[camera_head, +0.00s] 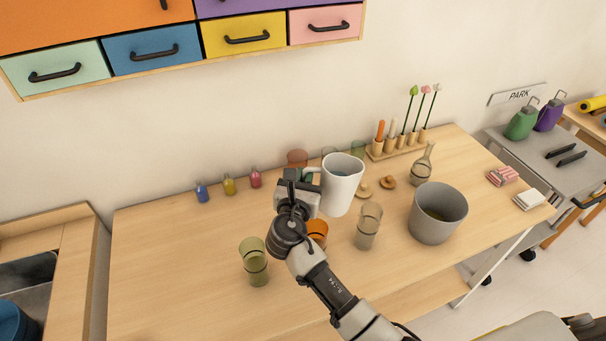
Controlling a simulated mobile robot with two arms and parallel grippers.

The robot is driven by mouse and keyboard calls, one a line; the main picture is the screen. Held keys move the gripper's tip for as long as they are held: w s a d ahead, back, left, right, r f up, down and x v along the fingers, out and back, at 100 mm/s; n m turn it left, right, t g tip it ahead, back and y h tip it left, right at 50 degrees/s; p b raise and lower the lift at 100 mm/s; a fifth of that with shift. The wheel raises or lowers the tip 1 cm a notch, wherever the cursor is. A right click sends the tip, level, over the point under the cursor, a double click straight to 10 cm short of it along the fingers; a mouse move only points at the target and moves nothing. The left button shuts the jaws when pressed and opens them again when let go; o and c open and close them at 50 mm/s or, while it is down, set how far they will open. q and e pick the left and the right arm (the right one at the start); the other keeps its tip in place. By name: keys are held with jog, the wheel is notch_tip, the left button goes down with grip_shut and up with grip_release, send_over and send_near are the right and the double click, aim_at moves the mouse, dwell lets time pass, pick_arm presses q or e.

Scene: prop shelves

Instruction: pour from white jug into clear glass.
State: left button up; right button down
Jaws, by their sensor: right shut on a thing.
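The white jug (341,190) is above the back middle of the wooden table, roughly upright, with something bluish inside. My right gripper (312,180) is shut on the jug at its left side, by the handle; the wrist hides part of the grip. I cannot tell for sure whether the jug's base is clear of the table. The clear glass (368,228) stands upright on the table, just in front of and to the right of the jug. My left gripper is not in view.
A green glass (254,262) and an orange cup (317,232) stand near my right arm. A grey bucket (437,214) and a glass flask (422,168) are right of the clear glass. Small bottles (229,185) line the back. The table's left part (165,270) is free.

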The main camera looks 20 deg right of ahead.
aim_at(322, 163)
jog(key=shift+s+d+r, duration=0.15)
jog(key=shift+s+r, duration=0.1)
jog(key=shift+r, duration=0.15)
jog(key=shift+s+d+r+m, duration=0.1)
jog(key=shift+d+r+m, duration=0.1)
jog(key=shift+m, duration=0.2)
jog(key=shift+d, duration=0.3)
jog(key=shift+d+r+m, duration=0.3)
jog(key=shift+d+m, duration=0.2)
jog(key=shift+d, duration=0.05)
jog(key=shift+s+d+r+m, duration=0.15)
jog(key=shift+d+r+m, duration=0.2)
jog(key=shift+r+m, duration=0.05)
jog(key=shift+s+d+m, duration=0.1)
jog(key=shift+m, duration=0.2)
jog(key=shift+d+r+m+g+y+b, duration=0.1)
jog(key=shift+r+m+g+y+b, duration=0.3)
jog(key=shift+r+m+b, duration=0.55)
jog(key=shift+d+r+m+b, duration=0.1)
jog(key=shift+d+m+b, duration=0.15)
jog(key=shift+m+b, duration=0.55)
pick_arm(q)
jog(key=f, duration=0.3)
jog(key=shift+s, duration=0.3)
